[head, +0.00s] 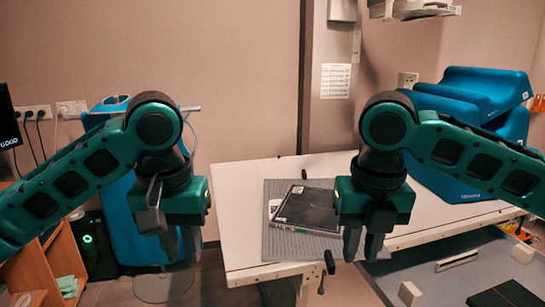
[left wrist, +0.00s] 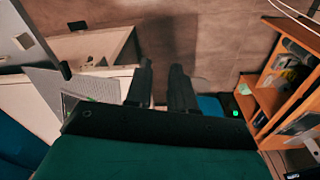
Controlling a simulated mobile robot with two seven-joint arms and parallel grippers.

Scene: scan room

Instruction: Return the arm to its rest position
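Both of my teal arms reach in from the sides in the head view, with their grippers pointing down. My left gripper (head: 182,249) hangs left of the white table, over the floor and in front of a blue machine. In the left wrist view its two dark fingers (left wrist: 161,83) stand apart with nothing between them. My right gripper (head: 362,246) hangs in front of the table, right of the dark flat panel, with its fingers apart and no object visible between them.
The white table (head: 236,200) bears a grey ribbed mat (head: 274,247) and a dark flat panel (head: 308,208). A blue machine (head: 133,225) stands at left, beside a wooden shelf (head: 35,270). Blue padded equipment (head: 470,95) sits at right. A grey tray with small blocks lies at lower right.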

